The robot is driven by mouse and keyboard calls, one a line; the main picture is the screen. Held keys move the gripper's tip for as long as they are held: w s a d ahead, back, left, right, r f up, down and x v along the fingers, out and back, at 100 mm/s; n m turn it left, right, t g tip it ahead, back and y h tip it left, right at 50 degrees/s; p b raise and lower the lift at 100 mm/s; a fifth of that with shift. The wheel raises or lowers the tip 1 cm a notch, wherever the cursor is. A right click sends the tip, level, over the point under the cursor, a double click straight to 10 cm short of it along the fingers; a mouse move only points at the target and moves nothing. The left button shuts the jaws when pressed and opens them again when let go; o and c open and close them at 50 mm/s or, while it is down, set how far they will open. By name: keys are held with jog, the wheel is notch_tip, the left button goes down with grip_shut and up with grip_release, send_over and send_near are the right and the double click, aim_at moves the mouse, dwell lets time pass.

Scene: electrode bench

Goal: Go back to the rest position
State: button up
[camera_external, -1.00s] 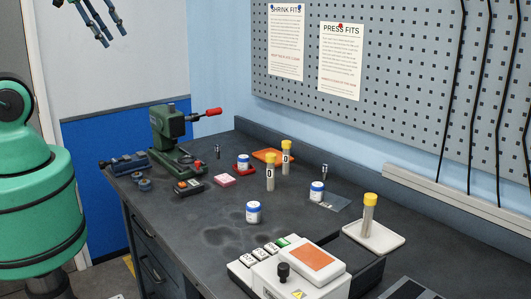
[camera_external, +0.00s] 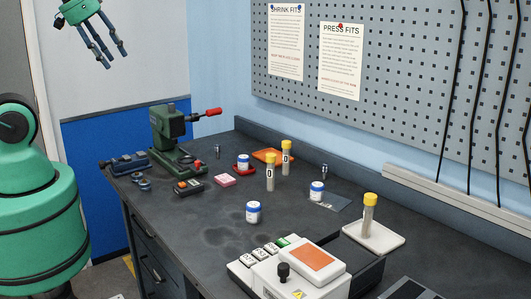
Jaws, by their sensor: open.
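My gripper (camera_external: 116,60) hangs at the top left of the external view, high above the bench and in front of the white wall panel. Its dark fingers point down and are apart, with nothing between them. The green arm segment (camera_external: 40,215) at the left edge is mine. The links joining it to the gripper are out of frame.
The dark bench (camera_external: 215,235) holds a green press (camera_external: 170,140) with a red handle, yellow-capped tubes (camera_external: 270,172), white jars with blue bands (camera_external: 253,213), a white tray (camera_external: 373,237) and a white device (camera_external: 300,270). The air around my gripper is clear.

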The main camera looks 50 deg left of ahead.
notch_tip(320, 180, down, 5)
jog(key=b, duration=0.4)
jog(key=o, duration=0.3)
